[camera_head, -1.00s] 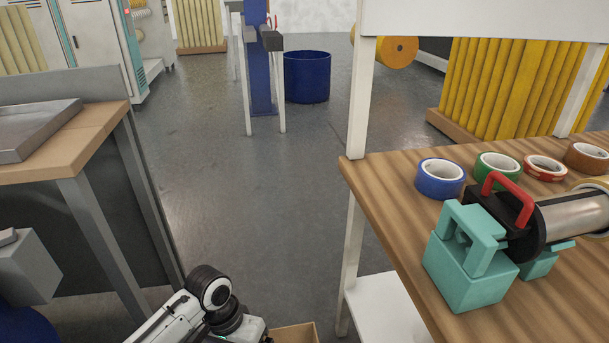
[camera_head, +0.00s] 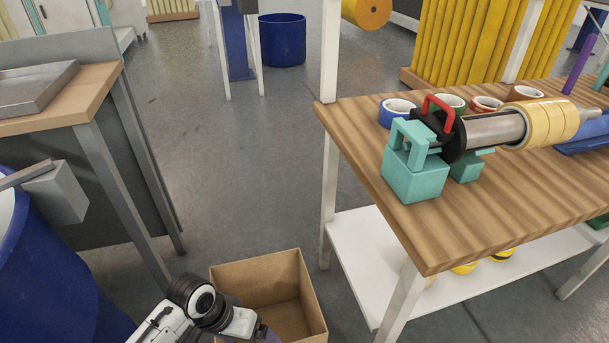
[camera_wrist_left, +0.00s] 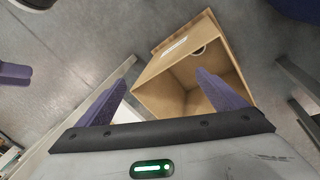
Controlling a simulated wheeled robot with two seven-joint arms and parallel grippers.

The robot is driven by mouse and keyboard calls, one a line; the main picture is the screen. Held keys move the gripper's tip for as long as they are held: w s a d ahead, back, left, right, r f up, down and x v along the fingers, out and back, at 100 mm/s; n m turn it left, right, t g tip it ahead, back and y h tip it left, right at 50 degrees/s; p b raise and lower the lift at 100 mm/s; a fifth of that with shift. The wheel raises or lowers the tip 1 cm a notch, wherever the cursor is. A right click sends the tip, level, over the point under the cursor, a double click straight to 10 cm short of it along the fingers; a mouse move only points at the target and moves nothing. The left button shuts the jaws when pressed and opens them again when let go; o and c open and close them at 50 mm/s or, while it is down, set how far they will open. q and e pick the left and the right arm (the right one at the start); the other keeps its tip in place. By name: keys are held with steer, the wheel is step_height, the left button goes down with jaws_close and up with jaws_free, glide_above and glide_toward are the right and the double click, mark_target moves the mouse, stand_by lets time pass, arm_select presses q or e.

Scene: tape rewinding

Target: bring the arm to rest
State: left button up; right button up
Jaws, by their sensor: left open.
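My left arm comes in at the bottom of the head view. Its gripper (camera_head: 266,334) is partly cut off by the lower edge, in front of an open cardboard box (camera_head: 255,266). In the left wrist view the two purple fingers (camera_wrist_left: 160,95) stand wide apart with nothing between them. No right arm shows in the head view.
The wooden workbench (camera_head: 450,225) on the right holds a teal-based winder (camera_head: 415,173) with yellow tape (camera_head: 545,122) and several tape rolls. A desk (camera_head: 75,100) and blue barrel (camera_head: 45,270) stand left. Open floor (camera_head: 235,170) lies between.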

arm_select(q)
steer(key=s+a+r+t+p, duration=0.4)
steer(key=s+r+t+p, duration=0.3)
steer(key=s, duration=0.4)
steer(key=shift+s+r+n+t+y+p, duration=0.3)
steer(key=shift+s+r+p, duration=0.05)
steer(key=shift+r+p, duration=0.35)
